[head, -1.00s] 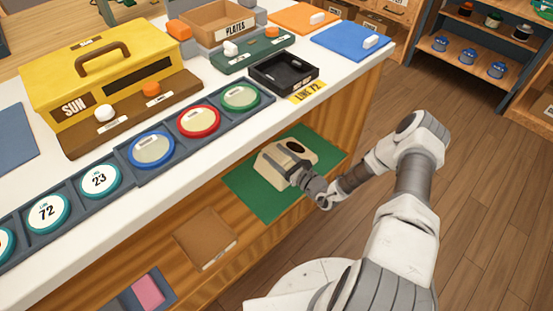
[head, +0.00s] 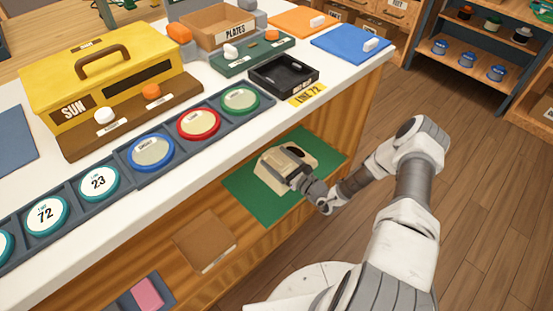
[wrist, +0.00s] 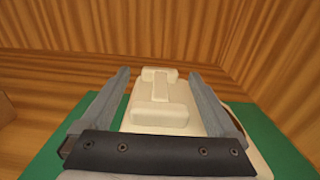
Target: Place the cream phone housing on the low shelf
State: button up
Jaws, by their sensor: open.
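The cream phone housing (head: 279,168) sits on the green mat (head: 240,196) on the low shelf (head: 170,258) under the counter. In the wrist view the housing (wrist: 160,103) lies between and beyond the two fingers, its raised cradle part facing up. My gripper (head: 296,174) is at the near right side of the housing; in the wrist view the gripper (wrist: 160,90) has its fingers spread, one on each side, with gaps visible. The housing's underside is hidden, and the mat (wrist: 45,140) shows on both sides of it.
A brown folder-like block (head: 205,240) and a tray with a pink item (head: 147,293) lie further left on the shelf. The white counter (head: 335,72) overhangs above. Wooden walls (wrist: 120,35) close the shelf at the back and right. Open floor lies to the right.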

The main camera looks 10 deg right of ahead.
jog(key=p+v, duration=0.3)
jog(key=v, duration=0.8)
jog(key=shift+s+d+p, duration=0.25)
jog(key=shift+s+p, duration=0.05)
